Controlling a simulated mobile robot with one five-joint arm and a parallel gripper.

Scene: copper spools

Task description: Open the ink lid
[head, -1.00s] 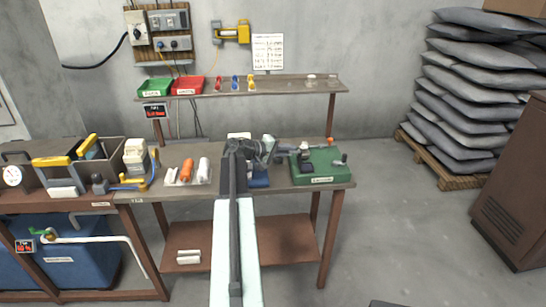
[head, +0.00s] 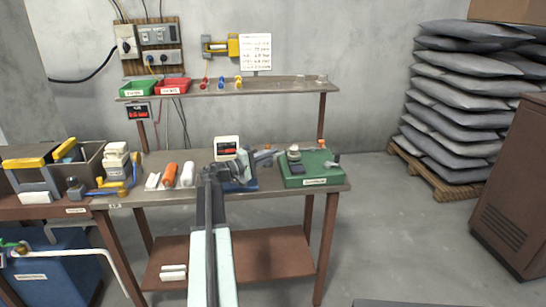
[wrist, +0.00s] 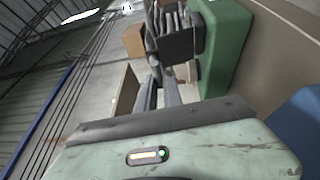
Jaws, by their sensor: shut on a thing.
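No part is clearly marked as an ink lid. A green box-shaped machine (head: 312,170) stands at the right end of the bench, with a pale round part (head: 294,153) and dark fittings on top. My gripper (head: 266,155) reaches in from the left, close to its top left side. In the wrist view, the gripper fingers (wrist: 158,75) are close together at a dark grey part (wrist: 176,46) beside the green machine (wrist: 222,50). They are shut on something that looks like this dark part. Its exact shape and the contact are hard to tell.
A blue base (head: 242,186) sits under my arm, with a white display unit (head: 227,148) behind. An orange spool (head: 169,176) and white spools stand to the left. A shelf (head: 235,90) with red and green bins spans the back.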

